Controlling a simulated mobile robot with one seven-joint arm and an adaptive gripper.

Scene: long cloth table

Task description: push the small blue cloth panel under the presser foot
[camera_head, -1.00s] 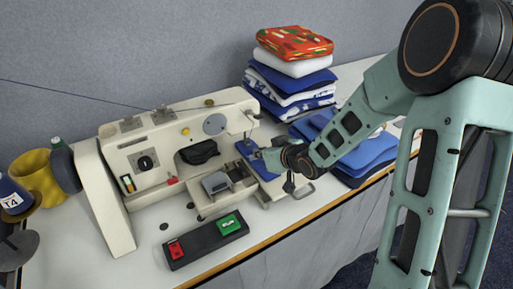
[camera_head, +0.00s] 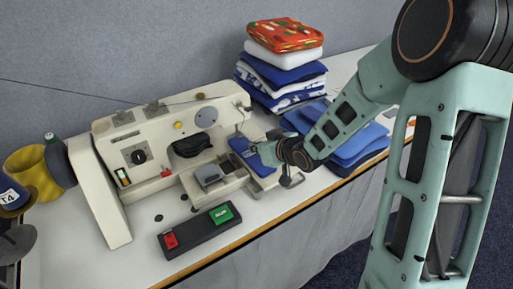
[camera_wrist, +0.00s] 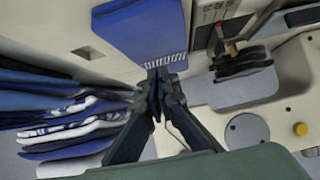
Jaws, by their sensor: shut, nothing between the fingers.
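The small blue cloth panel (camera_head: 240,146) lies flat on the pale plate at the sewing machine's (camera_head: 160,140) needle end. In the wrist view the panel (camera_wrist: 145,38) shows a white-striped edge facing my gripper. My gripper (camera_wrist: 160,72) is shut and empty, its fingertips at or just over that striped edge; I cannot tell whether they touch it. In the head view my gripper (camera_head: 270,143) is small and partly hidden by my arm, beside the panel's right side. The presser foot is too small to make out clearly below the machine's head.
A stack of folded cloths (camera_head: 282,75) stands behind, and blue folded cloths (camera_head: 360,142) lie right of my wrist. A control box (camera_head: 200,230) with green and red buttons sits in front of the machine. Yellow and dark spools (camera_head: 35,170) stand at the left.

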